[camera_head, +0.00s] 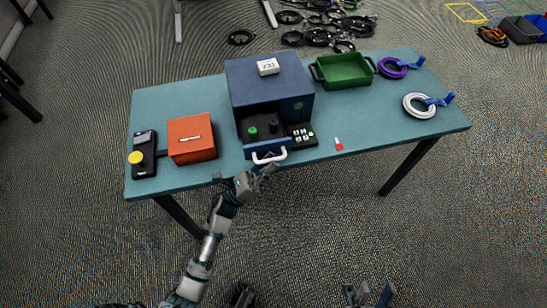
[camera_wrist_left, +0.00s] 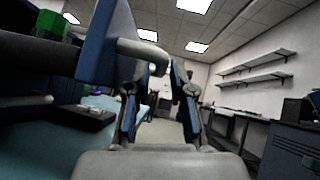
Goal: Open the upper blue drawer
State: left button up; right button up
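The blue cabinet (camera_head: 275,82) stands near the middle of the table. A blue drawer front (camera_head: 262,148) with a white handle (camera_head: 270,158) stands out from its front, with a dark interior behind it. A green round piece (camera_head: 252,132) and a dark piece show there. My left gripper (camera_head: 262,174) is just in front of the handle. In the left wrist view, its fingers (camera_wrist_left: 160,105) are apart, with the handle (camera_wrist_left: 148,50) across the upper gap; contact is unclear. My right gripper (camera_head: 369,294) is at the bottom edge, fingers apart, empty, away from the table.
On the table (camera_head: 350,125) are an orange box (camera_head: 192,145), a black device with a yellow button (camera_head: 143,155), a black keypad (camera_head: 302,136), a green tray (camera_head: 343,75), a purple coil (camera_head: 392,67), a white coil (camera_head: 418,106) and a small red-white piece (camera_head: 338,144).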

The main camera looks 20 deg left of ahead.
pick_arm(q)
jog(key=v, duration=1)
jog(key=shift+f, duration=0.1)
